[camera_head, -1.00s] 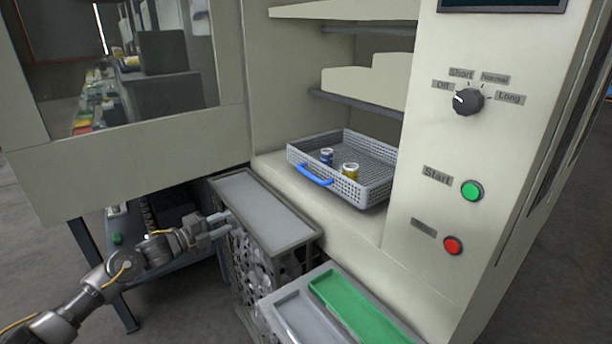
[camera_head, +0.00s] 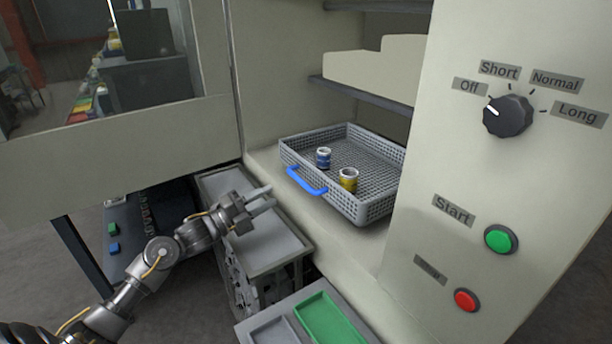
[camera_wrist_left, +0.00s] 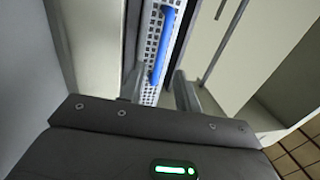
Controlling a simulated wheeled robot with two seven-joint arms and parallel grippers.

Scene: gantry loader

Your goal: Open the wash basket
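The wash basket (camera_head: 374,208) is a grey perforated tray in the machine's opening, with a blue handle (camera_head: 306,181) on its front left side. A blue-banded part (camera_head: 323,158) and a yellow-banded part (camera_head: 348,180) stand inside it. My left gripper (camera_head: 268,198) is open and empty, to the left of the handle and apart from it, above a grey-topped stand. In the left wrist view the blue handle (camera_wrist_left: 162,45) and the basket's perforated wall (camera_wrist_left: 152,38) lie beyond the two spread fingers (camera_wrist_left: 160,88). My right gripper is not in view.
A control panel at the right has a dial (camera_head: 508,116), a green Start button (camera_head: 501,239) and a red button (camera_head: 466,301). The grey-topped stand (camera_head: 272,246) is below the opening. A tray with a green section (camera_head: 333,318) sits in front. A large door panel (camera_head: 120,145) is at the left.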

